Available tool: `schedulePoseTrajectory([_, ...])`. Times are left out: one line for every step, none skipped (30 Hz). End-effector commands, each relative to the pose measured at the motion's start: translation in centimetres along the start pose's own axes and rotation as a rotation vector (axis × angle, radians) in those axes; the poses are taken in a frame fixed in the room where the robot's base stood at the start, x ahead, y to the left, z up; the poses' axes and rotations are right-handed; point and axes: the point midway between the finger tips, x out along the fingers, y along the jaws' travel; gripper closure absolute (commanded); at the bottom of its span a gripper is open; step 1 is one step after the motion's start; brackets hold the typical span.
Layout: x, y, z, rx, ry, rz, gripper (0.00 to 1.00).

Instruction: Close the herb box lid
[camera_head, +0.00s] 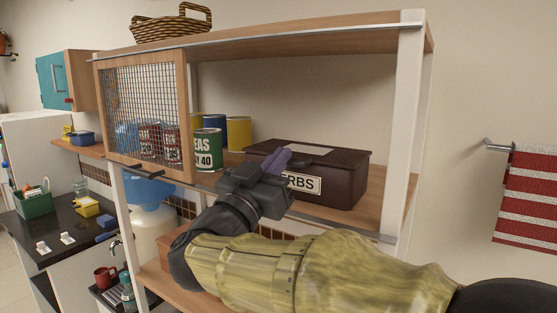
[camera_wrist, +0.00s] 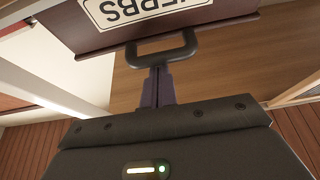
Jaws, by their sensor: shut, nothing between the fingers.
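The herb box (camera_head: 345,190) is dark brown with a white label reading "ERBS" in the head view, its first letter hidden by my gripper. It stands on the right part of the shelf. Its lid (camera_head: 340,158) lies about flat on top; I cannot tell whether a small gap remains. My gripper (camera_head: 276,160) is at the box's front left, its purple fingers together and empty. In the wrist view the box front (camera_wrist: 220,12) shows upside down. A dark loop handle (camera_wrist: 188,40) lies at the tips of my gripper (camera_wrist: 158,75), touching or very close.
A mesh door (camera_head: 145,110) and several cans, including a green one (camera_head: 207,148), are left of the box. A white post (camera_head: 402,125) bounds the shelf at the right. A basket (camera_head: 172,25) sits on top. A striped towel (camera_head: 530,200) hangs at the far right.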

Motion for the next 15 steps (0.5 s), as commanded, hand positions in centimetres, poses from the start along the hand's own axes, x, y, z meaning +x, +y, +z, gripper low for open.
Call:
schedulePoseTrajectory([0.3,0.0,-1.0,0.003,0.002,0.001,1.00])
schedulePoseTrajectory([0.4,0.1,-1.4,0.003,0.003,0.002,1.00])
schedulePoseTrajectory([0.6,0.1,-1.9,0.004,0.005,0.003,1.00])
schedulePoseTrajectory([0.7,0.1,-2.2,0.004,0.005,0.003,1.00])
schedulePoseTrajectory([0.8,0.1,-2.5,0.004,0.006,0.004,1.00])
schedulePoseTrajectory([0.9,0.1,-3.0,0.005,0.007,0.005,1.00])
schedulePoseTrajectory([1.0,0.2,-3.3,0.005,0.008,0.005,1.00])
schedulePoseTrajectory([1.1,0.2,-3.7,0.006,0.008,0.006,1.00])
schedulePoseTrajectory([1.0,0.2,-3.8,0.006,0.009,0.005,1.00])
schedulePoseTrajectory([0.2,0.1,-3.2,0.005,0.008,0.002,1.00])
schedulePoseTrajectory([-0.3,0.1,-3.1,0.006,0.009,0.002,1.00])
schedulePoseTrajectory([-0.8,0.1,-3.0,0.006,0.010,0.003,1.00])
schedulePoseTrajectory([-1.2,0.1,-3.0,0.005,0.010,0.003,1.00])
schedulePoseTrajectory([-1.6,0.1,-2.9,0.005,0.010,0.004,1.00])
schedulePoseTrajectory([-2.2,0.1,-2.8,0.005,0.009,0.004,1.00])
